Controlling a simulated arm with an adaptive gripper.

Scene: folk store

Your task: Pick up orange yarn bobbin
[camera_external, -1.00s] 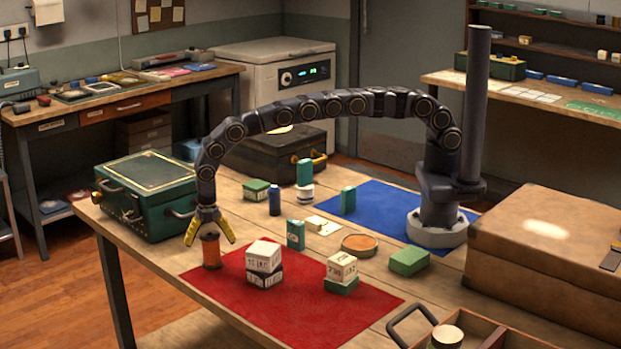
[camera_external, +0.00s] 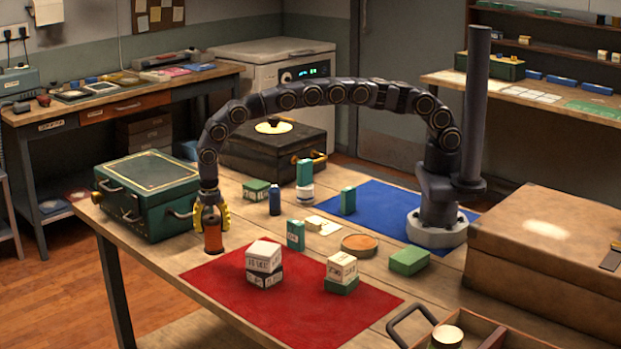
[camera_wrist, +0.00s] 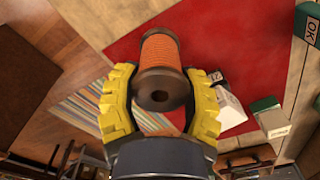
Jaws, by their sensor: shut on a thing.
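The orange yarn bobbin (camera_external: 213,238) has orange thread between brown end discs. It is upright near the left edge of the table, above or at the back left corner of the red mat (camera_external: 300,304). My gripper (camera_external: 212,216) with yellow fingers is shut on its upper part. In the wrist view the bobbin (camera_wrist: 160,58) sits between the two yellow fingers (camera_wrist: 160,98), with its near end disc toward the camera. I cannot tell for certain whether its lower end touches the table.
Stacked small boxes (camera_external: 263,262) and another stack (camera_external: 341,270) stand on the red mat. A green case (camera_external: 147,195) is close behind and left of my gripper. A green box (camera_external: 296,235) and a blue bottle (camera_external: 275,200) stand to the right.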

